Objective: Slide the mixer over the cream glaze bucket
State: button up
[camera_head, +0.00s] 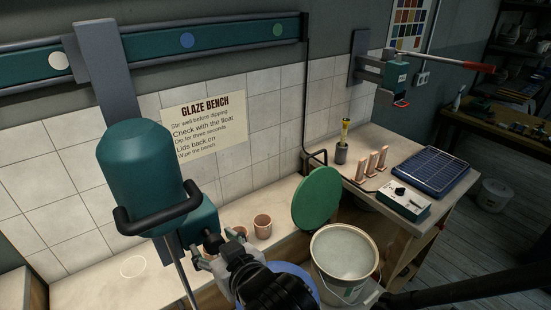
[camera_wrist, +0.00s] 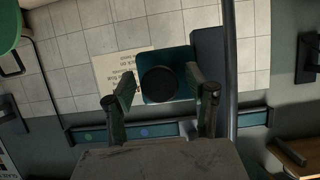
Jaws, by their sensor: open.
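The mixer (camera_head: 145,175) is a teal motor with a black handle, hanging from the wall rail on a grey bracket. Its bracket sits just right of the rail's cream dot (camera_head: 58,61). Its thin shaft slants down out of the picture. My gripper (camera_head: 205,252) is open beside the lower teal block of the mixer. In the wrist view, my open gripper (camera_wrist: 160,88) has that teal block (camera_wrist: 155,97) and a dark round end (camera_wrist: 160,82) between its fingers; contact cannot be told. An open bucket with pale contents (camera_head: 345,252) stands right of my arm; whether it is the cream one is unclear.
The rail (camera_head: 225,36) also has blue and green dots. A green disc (camera_head: 316,199) leans behind the bucket. Small clay cups (camera_head: 262,226) stand near my gripper. A blue rim (camera_head: 298,280) is partly hidden by my arm. A pale ring (camera_head: 133,266) marks the bench.

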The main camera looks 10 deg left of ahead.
jog(key=shift+c, duration=0.5)
grip_shut()
